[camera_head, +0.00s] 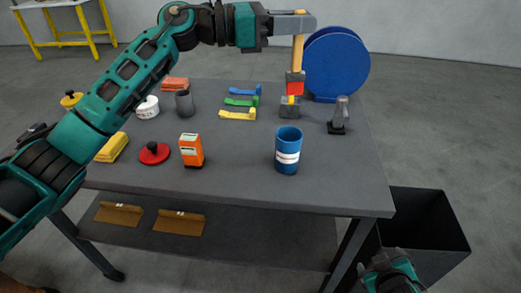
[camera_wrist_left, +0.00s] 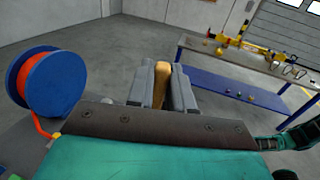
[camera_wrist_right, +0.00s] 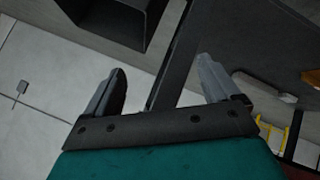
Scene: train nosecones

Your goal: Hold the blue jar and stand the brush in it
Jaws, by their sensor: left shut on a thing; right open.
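The blue jar (camera_head: 288,152) with a white band stands upright on the front right of the grey table. My left gripper (camera_head: 302,22) is shut on the brush (camera_head: 298,56), high above the table behind the jar. The brush hangs bristles down, with a wooden handle and a red lower part (camera_head: 295,88). In the left wrist view the handle (camera_wrist_left: 162,84) sits between the fingers (camera_wrist_left: 163,88). My right gripper (camera_wrist_right: 162,78) is open and empty; in the head view it shows low at the right (camera_head: 388,268), beside the table.
A grey block (camera_head: 290,112) with a yellow part stands below the brush. A blue spool (camera_head: 335,65) and a grey cone-like piece (camera_head: 339,115) are to its right. A black bin (camera_head: 425,222) stands right.

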